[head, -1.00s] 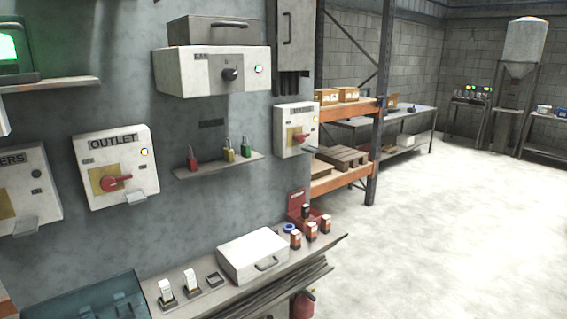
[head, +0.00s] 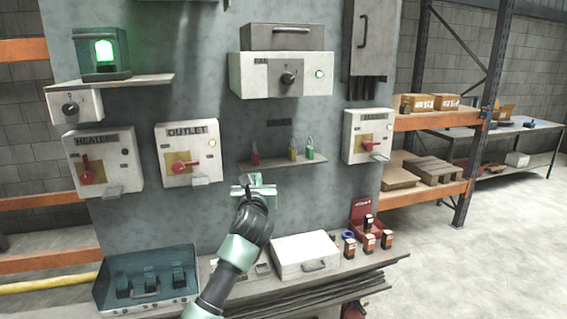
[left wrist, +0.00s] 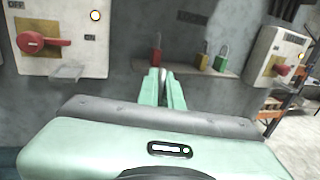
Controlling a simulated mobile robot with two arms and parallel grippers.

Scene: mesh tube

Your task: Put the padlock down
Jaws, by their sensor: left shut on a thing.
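My left gripper (head: 257,180) reaches up to the left end of a small wall shelf (head: 300,161). In the left wrist view its two green fingers (left wrist: 161,74) close together at the body of a red padlock (left wrist: 155,57). The gripper is shut on this red padlock, which also shows in the head view (head: 255,159). The padlock is upright at the shelf's left end; whether it rests on the shelf is unclear. A yellow padlock (head: 292,153) and a green padlock (head: 310,152) stand farther right on the shelf. My right gripper is not in view.
The OUTLET switch box (head: 188,153) is left of the shelf and the FAN box (head: 281,75) above it. Another switch box (head: 368,136) is at its right. Below are a white case (head: 305,255) and an open teal box (head: 147,275).

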